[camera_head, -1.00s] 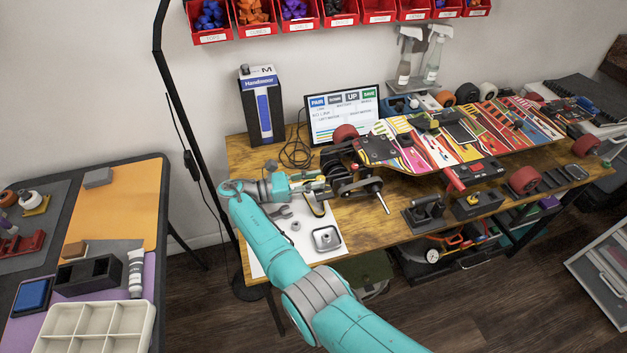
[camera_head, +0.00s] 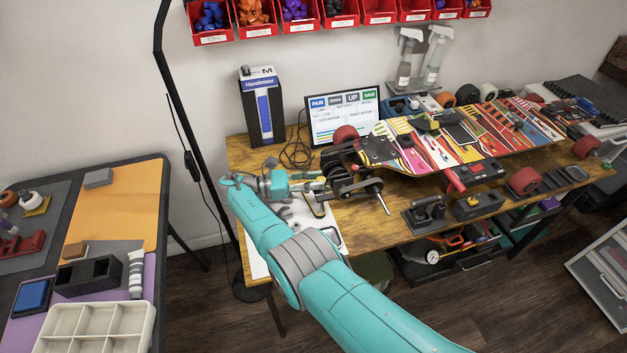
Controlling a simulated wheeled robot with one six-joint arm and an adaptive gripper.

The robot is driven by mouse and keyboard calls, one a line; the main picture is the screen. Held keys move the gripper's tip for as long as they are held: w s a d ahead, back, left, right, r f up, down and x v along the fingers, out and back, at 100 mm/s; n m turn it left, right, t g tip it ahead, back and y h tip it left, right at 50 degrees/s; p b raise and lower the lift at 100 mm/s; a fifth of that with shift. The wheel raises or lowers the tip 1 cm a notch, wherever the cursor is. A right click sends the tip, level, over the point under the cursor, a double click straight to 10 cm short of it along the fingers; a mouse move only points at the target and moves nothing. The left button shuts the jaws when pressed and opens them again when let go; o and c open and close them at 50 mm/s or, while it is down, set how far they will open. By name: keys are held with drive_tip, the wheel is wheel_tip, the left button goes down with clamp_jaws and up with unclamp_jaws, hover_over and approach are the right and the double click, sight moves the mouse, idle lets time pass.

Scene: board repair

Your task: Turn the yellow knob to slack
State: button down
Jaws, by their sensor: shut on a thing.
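A colourful skateboard (camera_head: 455,143) lies upside down along the wooden table, with its wheeled truck and belt drive (camera_head: 352,180) at the left end. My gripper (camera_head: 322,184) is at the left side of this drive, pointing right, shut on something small. I take that thing to be the yellow knob, but the fingers hide it and I cannot make out its colour or turn.
A screen (camera_head: 342,118) and a dark blue-striped box (camera_head: 262,110) stand behind. A black lamp pole (camera_head: 185,110) rises close left of my arm. Small parts lie on a white sheet (camera_head: 258,262). A side table (camera_head: 118,205) stands left.

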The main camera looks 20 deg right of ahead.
drive_tip(key=shift+s+f, duration=0.1)
drive_tip(key=shift+f, duration=0.05)
drive_tip(key=c, duration=0.9)
unclamp_jaws()
drive_tip(key=shift+s+n+t, duration=0.15)
drive_tip(key=shift+n+t, duration=0.65)
drive_tip(key=shift+t, duration=0.5)
